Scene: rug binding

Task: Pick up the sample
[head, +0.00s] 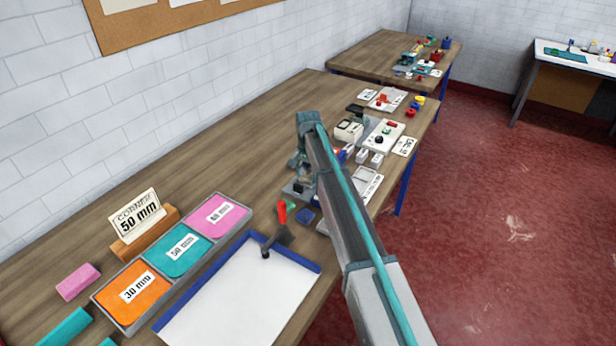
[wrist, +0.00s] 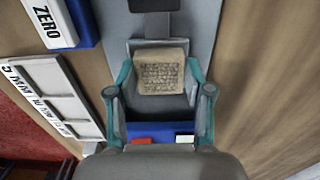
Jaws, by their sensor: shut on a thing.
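The sample (wrist: 161,80) is a small beige woven square, seen in the wrist view between the teal fingers of my gripper (wrist: 160,68). My gripper is shut on it, with a finger at its left and right sides. It is over a grey plate with a blue part (wrist: 160,128) nearer the camera; I cannot tell whether it still touches the plate. In the head view my gripper (head: 297,162) points down over the bench near a grey device (head: 298,188), and the sample is hidden there.
A box marked ZERO (wrist: 50,22) and a white lettered panel (wrist: 50,98) are left of the gripper. On the bench (head: 215,155) are a white blue-edged tray (head: 235,305), colored labelled bins (head: 178,255), a red-handled tool (head: 282,212) and a "50 mm" sign (head: 138,212). Bare wood lies behind.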

